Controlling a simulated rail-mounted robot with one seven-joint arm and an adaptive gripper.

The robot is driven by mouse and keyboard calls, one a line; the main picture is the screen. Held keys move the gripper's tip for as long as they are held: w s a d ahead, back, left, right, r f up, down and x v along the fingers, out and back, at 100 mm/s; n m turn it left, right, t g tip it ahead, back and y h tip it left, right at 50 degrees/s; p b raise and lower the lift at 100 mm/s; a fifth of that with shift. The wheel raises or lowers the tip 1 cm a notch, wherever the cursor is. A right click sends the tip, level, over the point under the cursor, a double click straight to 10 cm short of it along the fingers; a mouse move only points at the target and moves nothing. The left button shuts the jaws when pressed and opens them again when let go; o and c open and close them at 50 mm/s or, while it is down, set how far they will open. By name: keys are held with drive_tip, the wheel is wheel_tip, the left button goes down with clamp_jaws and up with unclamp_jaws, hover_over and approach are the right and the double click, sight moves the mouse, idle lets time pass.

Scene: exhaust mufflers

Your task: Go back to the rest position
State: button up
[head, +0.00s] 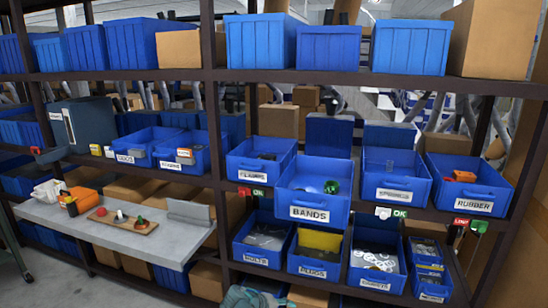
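My gripper does not show clearly in the head view. A grey-teal shape cut off by the bottom edge, just left of the middle, may be part of my arm; I cannot tell. The blue bin labelled BANDS (310,204) sits forward of its neighbours on the middle shelf. It has a green item (331,187) inside. The bin labelled CLAMPS (261,164) is to its left, and the bins labelled RUBBER (474,199) and another with a hard-to-read label (395,188) are to its right.
A grey work surface (110,232) juts out at left, holding a wooden board (122,222) with small red and green items and an orange object (82,201). Lower blue bins (262,257) stand below. Dark shelf posts (212,120) and cardboard boxes (495,38) frame the rack.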

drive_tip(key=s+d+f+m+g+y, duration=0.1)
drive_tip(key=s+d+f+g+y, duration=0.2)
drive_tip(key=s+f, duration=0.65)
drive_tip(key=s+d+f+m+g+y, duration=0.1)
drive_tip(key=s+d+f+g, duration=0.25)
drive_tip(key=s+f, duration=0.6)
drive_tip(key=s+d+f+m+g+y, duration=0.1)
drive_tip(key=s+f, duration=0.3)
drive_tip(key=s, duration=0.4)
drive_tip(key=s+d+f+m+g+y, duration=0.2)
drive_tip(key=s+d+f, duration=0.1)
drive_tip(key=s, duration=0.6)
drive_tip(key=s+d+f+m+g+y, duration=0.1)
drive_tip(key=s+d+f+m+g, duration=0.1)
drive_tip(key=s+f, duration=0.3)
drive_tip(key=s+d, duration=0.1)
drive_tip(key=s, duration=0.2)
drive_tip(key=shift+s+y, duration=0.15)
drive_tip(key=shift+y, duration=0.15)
